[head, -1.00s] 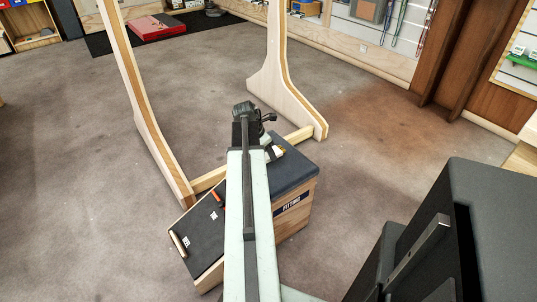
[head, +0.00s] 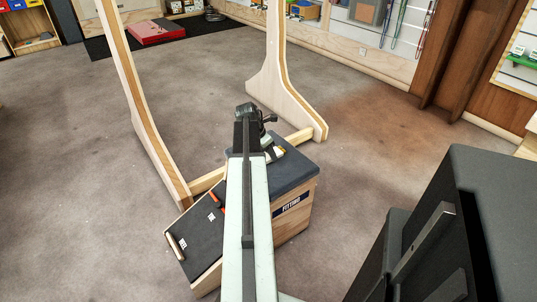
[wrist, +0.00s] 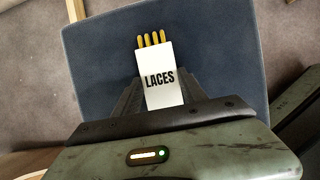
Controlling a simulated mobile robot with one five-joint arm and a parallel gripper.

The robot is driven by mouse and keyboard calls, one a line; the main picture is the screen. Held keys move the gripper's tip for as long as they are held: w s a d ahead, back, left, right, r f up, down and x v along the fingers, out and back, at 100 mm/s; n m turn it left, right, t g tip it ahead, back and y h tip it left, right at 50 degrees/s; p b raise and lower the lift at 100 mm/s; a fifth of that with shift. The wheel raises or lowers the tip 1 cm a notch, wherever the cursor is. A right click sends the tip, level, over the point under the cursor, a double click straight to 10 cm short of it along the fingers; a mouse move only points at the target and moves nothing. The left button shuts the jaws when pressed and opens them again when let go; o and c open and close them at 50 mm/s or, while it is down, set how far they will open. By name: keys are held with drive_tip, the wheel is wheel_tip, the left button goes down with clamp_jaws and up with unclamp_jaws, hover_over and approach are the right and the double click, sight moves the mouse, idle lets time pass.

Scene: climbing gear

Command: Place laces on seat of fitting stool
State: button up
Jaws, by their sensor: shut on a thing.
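The laces are a white packet (wrist: 160,82) marked LACES with several yellow tips at its top, in the middle of the wrist view. My gripper (wrist: 157,90) is shut on the packet, with a dark finger on each side. Behind the packet lies the dark blue padded seat (wrist: 225,60) of the fitting stool. In the head view the seat (head: 292,172) tops a wooden stool (head: 292,218) labelled FITTING, partly hidden by my arm. A small white and yellow piece shows beside my arm over the seat. I cannot tell whether the packet touches the seat.
The stool's dark sloped foot board (head: 197,238) extends to the left. A wooden frame with two uprights (head: 150,125) and a low crossbar stands just behind the stool. Grey carpet is clear on the left.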

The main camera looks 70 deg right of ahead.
drive_tip(key=o, duration=1.4)
drive_tip(key=shift+o, duration=0.2)
drive_tip(key=shift+r+p, duration=0.25)
drive_tip(key=shift+p, duration=0.15)
drive_tip(key=p+v, duration=1.1)
drive_tip(key=shift+r, duration=0.4)
drive_tip(key=shift+w+a, duration=0.1)
drive_tip(key=shift+w, duration=0.1)
